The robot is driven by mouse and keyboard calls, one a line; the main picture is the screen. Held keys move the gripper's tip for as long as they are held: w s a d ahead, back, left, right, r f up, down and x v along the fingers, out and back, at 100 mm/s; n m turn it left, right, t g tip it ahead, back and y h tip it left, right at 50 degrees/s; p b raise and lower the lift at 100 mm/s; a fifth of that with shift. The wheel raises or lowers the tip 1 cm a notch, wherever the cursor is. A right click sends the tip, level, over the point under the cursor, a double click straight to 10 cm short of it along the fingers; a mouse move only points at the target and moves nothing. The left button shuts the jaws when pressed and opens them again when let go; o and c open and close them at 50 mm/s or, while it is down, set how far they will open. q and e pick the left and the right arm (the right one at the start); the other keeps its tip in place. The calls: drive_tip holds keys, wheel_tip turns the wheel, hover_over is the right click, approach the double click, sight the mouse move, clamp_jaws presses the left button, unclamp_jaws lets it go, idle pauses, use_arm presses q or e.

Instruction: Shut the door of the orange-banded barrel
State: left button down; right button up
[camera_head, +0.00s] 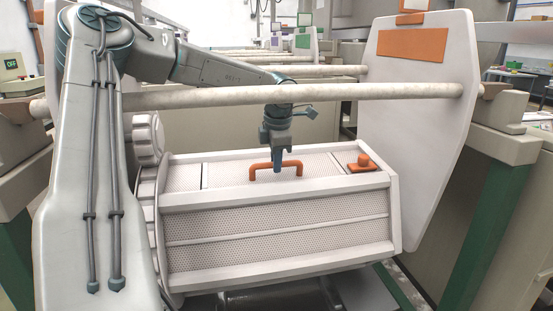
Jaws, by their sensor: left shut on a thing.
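The orange-banded barrel (280,240) is a pale perforated drum lying sideways, with an orange plate (411,45) on its tall right end panel. Its door (225,174) is a perforated panel on the top face, with an orange bow handle (262,166). A dark gap line shows near the door's left end. An orange latch knob (363,163) sits at the right end of the top face. My left gripper (288,166) reaches down from above and is shut on the handle. It hides part of the handle. My right gripper is not in view.
A thick pale bar (380,92) runs across above the barrel, in front of my left arm's reach. Green posts and tank walls (490,225) stand at the right. More bars and barrels with purple and green plates (302,41) stand behind.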

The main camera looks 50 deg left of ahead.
use_arm(q)
drive_tip(key=c, duration=1.6)
unclamp_jaws()
drive_tip(key=shift+f, duration=0.4)
drive_tip(key=shift+o, duration=1.2)
drive_tip(key=shift+w+a+f, duration=0.15)
drive_tip(key=shift+a+f, duration=0.05)
drive_tip(key=shift+a, duration=0.1)
drive_tip(key=shift+w+a+f, duration=0.15)
drive_tip(key=shift+a, duration=0.05)
drive_tip(key=shift+d+r, duration=0.25)
drive_tip(key=shift+r, duration=0.4)
wheel_tip(320, 180, up, 10)
drive_tip(key=s+d+p, duration=0.1)
drive_tip(key=shift+d+f, duration=0.15)
drive_tip(key=shift+f, duration=0.05)
